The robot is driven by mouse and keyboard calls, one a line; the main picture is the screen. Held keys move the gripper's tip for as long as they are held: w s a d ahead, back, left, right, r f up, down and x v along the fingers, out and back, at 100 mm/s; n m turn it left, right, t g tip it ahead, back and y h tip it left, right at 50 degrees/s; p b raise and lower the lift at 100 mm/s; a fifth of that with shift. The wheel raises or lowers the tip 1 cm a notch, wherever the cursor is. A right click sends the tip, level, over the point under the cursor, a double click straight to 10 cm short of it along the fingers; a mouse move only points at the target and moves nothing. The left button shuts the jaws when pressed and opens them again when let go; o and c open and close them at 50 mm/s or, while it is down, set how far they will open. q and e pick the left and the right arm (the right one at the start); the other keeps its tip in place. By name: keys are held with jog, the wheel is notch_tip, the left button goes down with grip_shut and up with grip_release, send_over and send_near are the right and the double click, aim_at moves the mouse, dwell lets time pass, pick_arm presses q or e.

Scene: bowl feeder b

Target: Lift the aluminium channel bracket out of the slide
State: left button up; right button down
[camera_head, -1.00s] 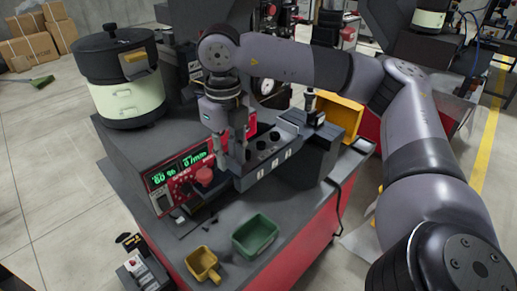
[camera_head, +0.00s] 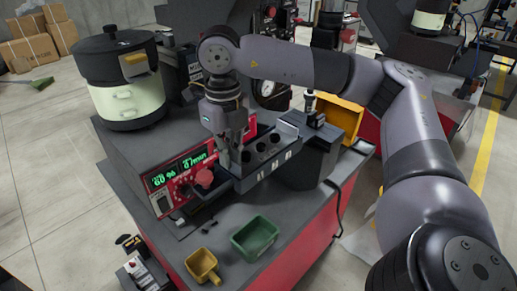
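My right gripper (camera_head: 234,160) points down at the left end of a dark fixture (camera_head: 275,163) with round dark openings on top and pale marks on its front, which appears to be the slide. The fingers are small and dark against it, and I cannot tell whether they are apart or closed. I cannot make out the aluminium channel bracket; the gripper may hide it. My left gripper is not in view.
A red control panel (camera_head: 182,172) with green digits and a red knob stands just left of the gripper. A green bin (camera_head: 255,237) and a yellow scoop-like bin (camera_head: 203,266) sit in front. A lidded bowl feeder (camera_head: 123,82) stands at the back left.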

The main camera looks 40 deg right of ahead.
jog(key=shift+r, duration=0.2)
jog(key=shift+r+p, duration=1.2)
jog(key=shift+r, duration=0.65)
jog(key=shift+s+f, duration=0.1)
